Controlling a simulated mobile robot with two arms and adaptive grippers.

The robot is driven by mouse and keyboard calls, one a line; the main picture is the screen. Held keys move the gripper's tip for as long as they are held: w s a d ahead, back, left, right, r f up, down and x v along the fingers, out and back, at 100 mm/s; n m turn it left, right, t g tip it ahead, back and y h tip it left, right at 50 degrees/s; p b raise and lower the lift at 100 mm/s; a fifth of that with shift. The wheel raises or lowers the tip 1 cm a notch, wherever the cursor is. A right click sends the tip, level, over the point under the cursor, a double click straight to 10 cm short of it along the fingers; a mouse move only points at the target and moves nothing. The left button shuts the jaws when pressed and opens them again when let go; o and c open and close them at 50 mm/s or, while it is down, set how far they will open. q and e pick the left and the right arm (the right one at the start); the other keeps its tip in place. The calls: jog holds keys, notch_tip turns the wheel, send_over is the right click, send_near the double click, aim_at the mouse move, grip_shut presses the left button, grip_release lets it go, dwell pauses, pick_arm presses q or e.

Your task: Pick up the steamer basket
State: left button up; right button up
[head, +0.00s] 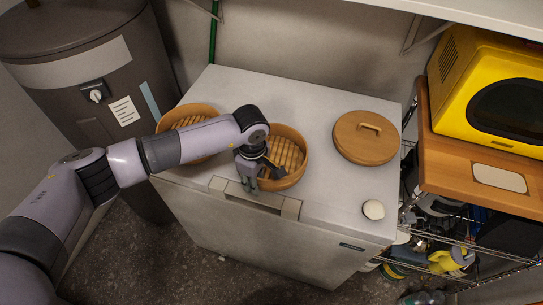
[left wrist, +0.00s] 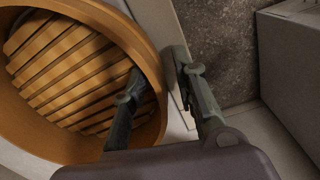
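Two round wooden steamer baskets with slatted floors stand on the white top of a chest-like appliance. The middle basket (head: 289,153) is at my left gripper (head: 257,184); the other basket (head: 180,117) is to its left, partly hidden by my arm. In the left wrist view the middle basket (left wrist: 70,72) fills the left side. My left gripper (left wrist: 161,70) straddles its rim, one finger inside and one outside, with a visible gap at the outer finger. A round wooden lid (head: 365,137) with a handle lies to the right. My right gripper is not in view.
A small pale round object (head: 373,209) lies near the front right of the white top (head: 318,110). A yellow microwave (head: 492,95) stands on a wooden shelf at the right. A dark cylindrical tank (head: 85,75) stands at the left.

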pick_arm(q)
jog(key=shift+c, duration=0.6)
grip_shut()
